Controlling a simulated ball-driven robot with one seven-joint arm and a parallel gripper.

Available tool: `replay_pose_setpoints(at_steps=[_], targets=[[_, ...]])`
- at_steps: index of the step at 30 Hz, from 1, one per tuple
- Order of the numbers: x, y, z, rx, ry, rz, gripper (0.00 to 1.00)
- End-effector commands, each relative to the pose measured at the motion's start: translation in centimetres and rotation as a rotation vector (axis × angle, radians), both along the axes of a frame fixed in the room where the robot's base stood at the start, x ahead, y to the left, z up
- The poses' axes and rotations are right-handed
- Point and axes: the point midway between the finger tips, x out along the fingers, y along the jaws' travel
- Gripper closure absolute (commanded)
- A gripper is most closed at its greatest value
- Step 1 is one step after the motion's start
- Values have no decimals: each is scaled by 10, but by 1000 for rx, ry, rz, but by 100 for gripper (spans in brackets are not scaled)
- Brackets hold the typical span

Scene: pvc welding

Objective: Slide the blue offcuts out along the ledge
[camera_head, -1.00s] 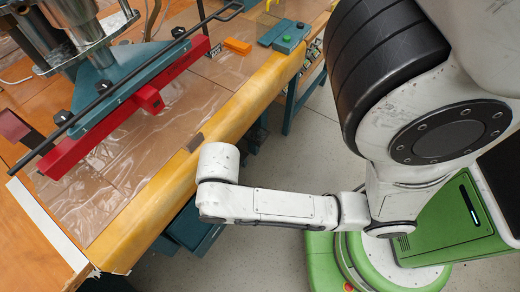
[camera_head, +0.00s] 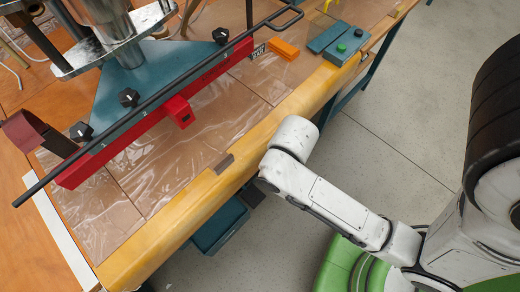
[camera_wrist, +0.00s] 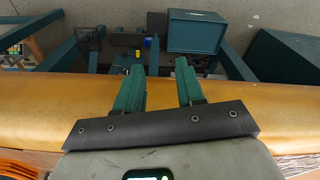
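In the wrist view my gripper (camera_wrist: 159,66) has two teal fingers spread apart with nothing between them. They lie over the rounded yellow-tan ledge (camera_wrist: 290,107) and point toward its far side. In the head view the ledge (camera_head: 215,180) runs diagonally along the table's front; my forearm ends beside it and my fingers do not show. I cannot make out any blue offcuts for sure. A tiny blue piece (camera_wrist: 147,42) beside a yellow one shows beyond the fingers, too small to identify.
A press with a red bar (camera_head: 150,123) and long black rod stands over clear film on the table. An orange block (camera_head: 283,48) and teal button box (camera_head: 343,46) sit toward the back. A teal bin (camera_wrist: 197,31) lies below the ledge. Floor at right is open.

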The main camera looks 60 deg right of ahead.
Motion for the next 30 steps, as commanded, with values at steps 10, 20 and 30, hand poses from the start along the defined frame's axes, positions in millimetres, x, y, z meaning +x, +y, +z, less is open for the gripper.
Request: replay_pose_setpoints(at_steps=[10,20,30], targets=[[1,-1,-100,-4,-2,-3,62],[13,-33,-201,-123,-60,-10,62],[53,-170,-221,-787,-162,221,62]])
